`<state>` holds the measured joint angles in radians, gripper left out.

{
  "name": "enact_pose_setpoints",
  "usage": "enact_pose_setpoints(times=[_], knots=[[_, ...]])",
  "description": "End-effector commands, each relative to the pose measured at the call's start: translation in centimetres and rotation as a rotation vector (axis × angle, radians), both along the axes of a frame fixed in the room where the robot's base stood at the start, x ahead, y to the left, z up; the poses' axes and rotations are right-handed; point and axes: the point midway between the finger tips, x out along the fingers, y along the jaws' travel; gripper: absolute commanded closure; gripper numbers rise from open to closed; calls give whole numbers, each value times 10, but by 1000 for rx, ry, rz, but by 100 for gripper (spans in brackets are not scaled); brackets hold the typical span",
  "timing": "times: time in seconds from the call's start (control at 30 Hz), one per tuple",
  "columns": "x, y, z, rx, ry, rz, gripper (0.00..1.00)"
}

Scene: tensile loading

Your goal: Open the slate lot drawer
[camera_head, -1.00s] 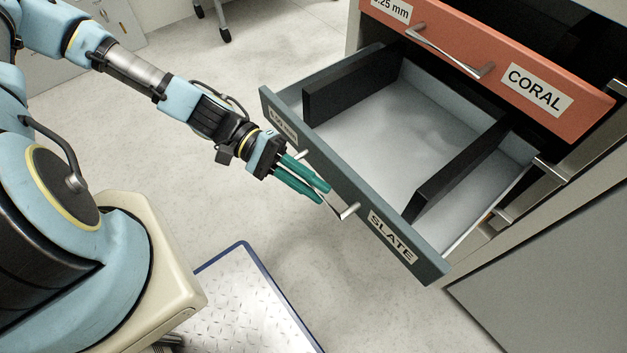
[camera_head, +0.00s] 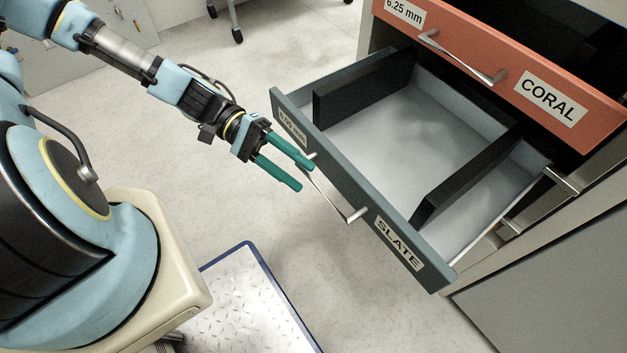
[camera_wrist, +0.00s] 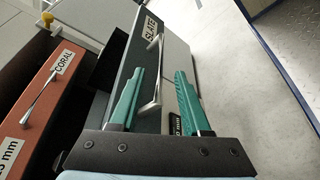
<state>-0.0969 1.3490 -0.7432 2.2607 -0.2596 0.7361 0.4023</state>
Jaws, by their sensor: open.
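The slate lot drawer (camera_head: 362,207) stands pulled far out of the cabinet, its pale inside and two dark dividers showing. Its bar handle (camera_head: 335,196) is on the front face; it also shows in the wrist view (camera_wrist: 154,80). My gripper (camera_head: 306,176) is open, just in front of the slate front near the handle's far end. In the wrist view its green fingers (camera_wrist: 160,100) are spread, with part of the handle seen between them. The fingers do not grip the handle. I cannot tell whether a finger touches it.
The coral drawer (camera_head: 500,70) sits above the slate one, also partly out, with its own bar handle (camera_head: 463,58). A blue-edged metal plate (camera_head: 250,300) lies on the floor below.

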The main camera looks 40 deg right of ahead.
Motion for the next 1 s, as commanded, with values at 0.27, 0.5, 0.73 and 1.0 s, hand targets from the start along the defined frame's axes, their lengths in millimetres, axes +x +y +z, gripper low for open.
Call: enact_pose_setpoints(times=[0.27, 0.5, 0.73, 1.0], knots=[[41, 14, 8, 1, -1, 2, 53], [48, 17, 11, 0, 1, -1, 53], [48, 17, 11, 1, 1, -1, 53], [50, 20, 10, 16, -17, -2, 53]])
